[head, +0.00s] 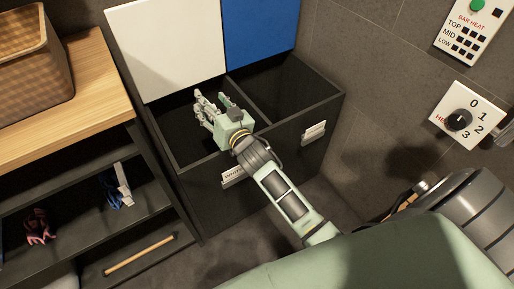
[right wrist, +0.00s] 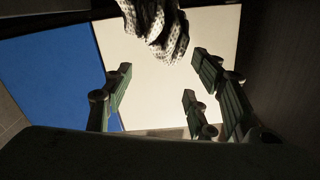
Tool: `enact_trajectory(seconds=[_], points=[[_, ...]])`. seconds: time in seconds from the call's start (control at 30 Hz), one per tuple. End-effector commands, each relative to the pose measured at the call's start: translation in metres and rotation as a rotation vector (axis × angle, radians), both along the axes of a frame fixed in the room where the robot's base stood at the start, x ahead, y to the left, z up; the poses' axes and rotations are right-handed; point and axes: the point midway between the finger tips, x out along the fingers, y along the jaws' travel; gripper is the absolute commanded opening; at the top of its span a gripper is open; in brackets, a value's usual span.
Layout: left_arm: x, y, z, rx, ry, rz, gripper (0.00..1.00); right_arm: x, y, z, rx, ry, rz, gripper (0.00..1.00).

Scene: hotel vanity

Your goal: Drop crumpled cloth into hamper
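The dark hamper (head: 285,163) has two compartments, with a white lid (head: 165,45) raised behind the left one and a blue lid (head: 260,32) raised behind the right one. My right gripper (head: 209,106) is over the left compartment. In the right wrist view its fingers (right wrist: 163,75) are spread open. A pale crumpled cloth with dark spots (right wrist: 155,25) shows beyond the fingertips, apart from the fingers that I can see. In the head view I cannot clearly tell the cloth from the pale fingers. My left gripper is not in view.
A wooden-topped shelf unit (head: 90,85) with a wicker basket (head: 35,65) stands left of the hamper. Small items and a wooden rod (head: 140,254) lie on its shelves. A control panel with a knob (head: 458,120) is on the right wall. The right compartment looks empty.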

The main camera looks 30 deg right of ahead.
Motion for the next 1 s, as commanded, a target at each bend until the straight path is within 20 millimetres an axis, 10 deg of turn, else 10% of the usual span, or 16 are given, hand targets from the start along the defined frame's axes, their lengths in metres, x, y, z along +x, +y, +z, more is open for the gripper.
enact_trajectory(seconds=[0.53,1.0], points=[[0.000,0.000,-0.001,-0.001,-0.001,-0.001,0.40,-0.008,0.000,-0.001,0.001,0.001,-0.001,0.66],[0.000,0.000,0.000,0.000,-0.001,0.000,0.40,-0.096,-0.004,-0.002,0.000,0.003,-0.001,0.66]])
